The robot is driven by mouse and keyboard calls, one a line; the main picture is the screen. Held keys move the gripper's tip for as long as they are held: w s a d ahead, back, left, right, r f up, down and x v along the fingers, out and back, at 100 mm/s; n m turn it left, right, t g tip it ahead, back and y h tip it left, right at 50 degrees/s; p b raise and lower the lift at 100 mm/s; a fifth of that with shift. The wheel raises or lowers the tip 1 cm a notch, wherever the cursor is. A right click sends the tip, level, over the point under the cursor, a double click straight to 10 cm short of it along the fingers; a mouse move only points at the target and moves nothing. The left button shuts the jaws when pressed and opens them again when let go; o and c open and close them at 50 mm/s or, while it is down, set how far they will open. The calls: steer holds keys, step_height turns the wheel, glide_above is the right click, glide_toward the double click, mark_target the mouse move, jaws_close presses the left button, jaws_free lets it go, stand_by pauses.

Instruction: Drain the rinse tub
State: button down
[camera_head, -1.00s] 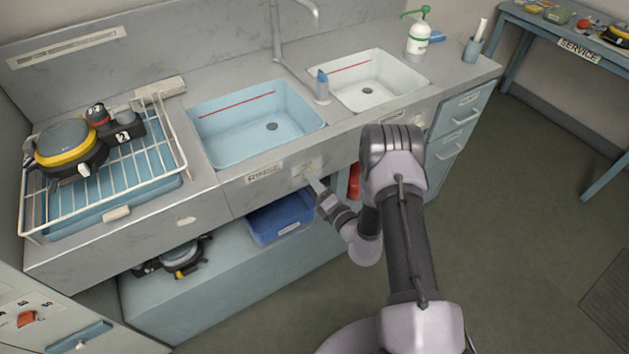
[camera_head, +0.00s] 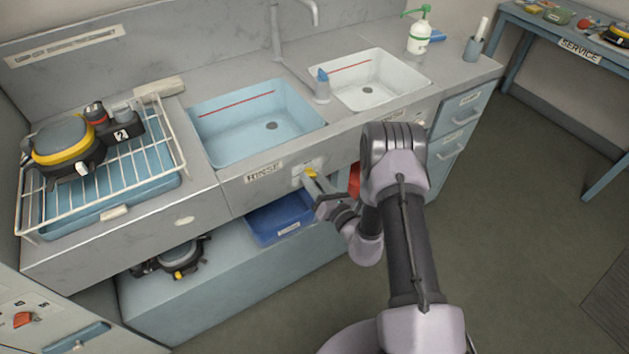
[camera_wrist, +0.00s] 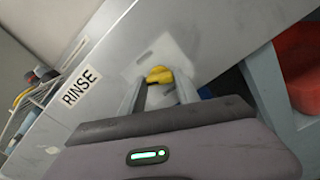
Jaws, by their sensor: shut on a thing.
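The rinse tub (camera_head: 230,128) is the light blue basin left of the white basin, with a red line on its back wall and a dark drain in its floor. Below it on the counter front is a label reading RINSE (camera_head: 263,172), which also shows in the wrist view (camera_wrist: 81,86). Right of the label is a yellow knob (camera_wrist: 160,75) on a pale plate, also seen in the head view (camera_head: 311,172). My gripper (camera_wrist: 160,88) is shut on the yellow knob, its fingers on either side of it. I cannot see any water surface clearly.
A white basin (camera_head: 372,84) lies to the right, with a blue-topped bottle (camera_head: 322,88) between the basins. A wire rack (camera_head: 150,170) with yellow-and-black gear stands left. A blue bin (camera_head: 276,222) sits on the shelf below.

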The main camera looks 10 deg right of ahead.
steer(key=shift+n, duration=0.3)
steer(key=c, duration=0.9)
jaws_free()
steer(key=shift+s, duration=0.15)
steer(key=p+v, duration=0.3)
steer(key=v, duration=1.4)
steer(key=shift+s+p, duration=0.1)
steer(key=shift+p, duration=0.25)
